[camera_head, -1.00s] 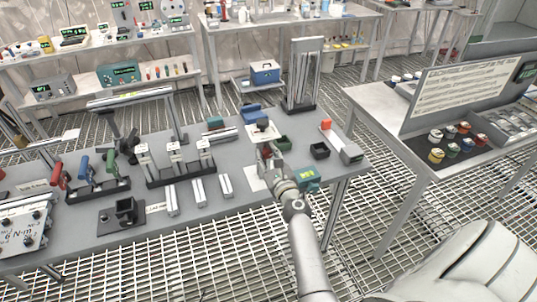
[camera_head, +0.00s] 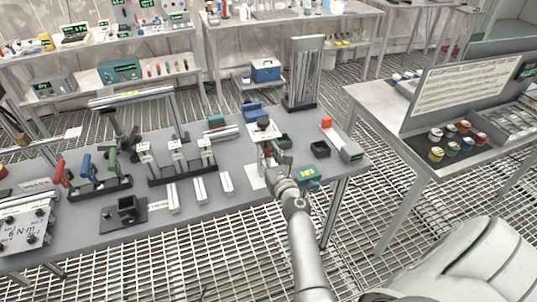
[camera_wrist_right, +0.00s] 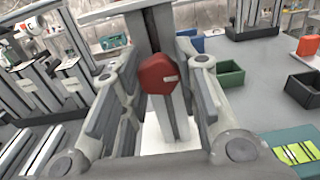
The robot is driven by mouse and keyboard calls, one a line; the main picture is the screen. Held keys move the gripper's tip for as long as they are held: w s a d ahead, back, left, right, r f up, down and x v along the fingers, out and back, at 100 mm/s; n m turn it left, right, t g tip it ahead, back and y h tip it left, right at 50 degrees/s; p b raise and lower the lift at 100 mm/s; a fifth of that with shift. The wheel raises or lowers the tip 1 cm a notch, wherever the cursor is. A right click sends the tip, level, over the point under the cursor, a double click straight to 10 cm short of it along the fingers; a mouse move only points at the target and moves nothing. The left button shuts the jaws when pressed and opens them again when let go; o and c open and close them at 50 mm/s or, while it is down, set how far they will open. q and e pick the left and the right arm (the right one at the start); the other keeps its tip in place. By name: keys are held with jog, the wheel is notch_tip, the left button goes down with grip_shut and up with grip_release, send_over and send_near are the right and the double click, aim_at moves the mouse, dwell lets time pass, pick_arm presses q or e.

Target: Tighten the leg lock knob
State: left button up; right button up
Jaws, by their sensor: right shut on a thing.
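The red leg lock knob (camera_wrist_right: 158,74) is in the middle of the right wrist view, on the front of an upright grey metal leg (camera_wrist_right: 171,112). A flat plate tops the leg, and a white base plate (camera_head: 256,178) lies under it. My right gripper (camera_head: 268,158) reaches the leg from the front of the bench. In the right wrist view its fingers (camera_wrist_right: 158,84) stand on both sides of the knob and are shut on it. The exact contact is hard to see. The head view shows the knob mostly hidden by the gripper. My left gripper is not in view.
Metal profiles (camera_head: 199,189) and clamp stands (camera_head: 178,158) are to the left.

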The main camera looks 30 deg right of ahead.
jog(key=o, duration=1)
jog(key=shift+o, duration=0.2)
